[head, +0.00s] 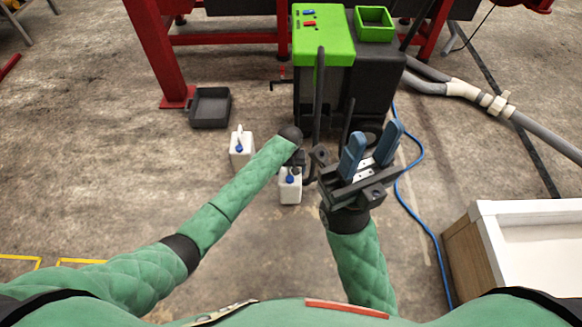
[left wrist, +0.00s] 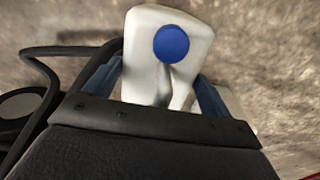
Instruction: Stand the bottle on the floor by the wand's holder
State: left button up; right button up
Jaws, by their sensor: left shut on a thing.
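A white bottle with a blue cap (head: 290,190) is under my left gripper (head: 293,166), in front of the green and black machine. In the left wrist view the bottle (left wrist: 148,85) is between the blue fingers of my left gripper (left wrist: 160,88), which is shut on it. The bottle looks upright; I cannot tell whether its base touches the floor. My left forearm and wrist hide part of the gripper. My right gripper (head: 371,148) is open and empty, its blue fingers pointing towards the machine. I cannot clearly pick out the wand's holder; dark upright tubes (head: 319,95) stand at the machine's front.
A second white bottle (head: 241,148) stands on the floor to the left. A dark tray (head: 210,107) lies behind it. The machine (head: 323,40) carries a green bin (head: 374,23). A blue hose (head: 418,210) and a white-topped box (head: 520,245) are at the right.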

pick_arm(q)
jog(key=shift+f, duration=0.75)
jog(key=o, duration=1.9)
jog(key=shift+o, duration=0.2)
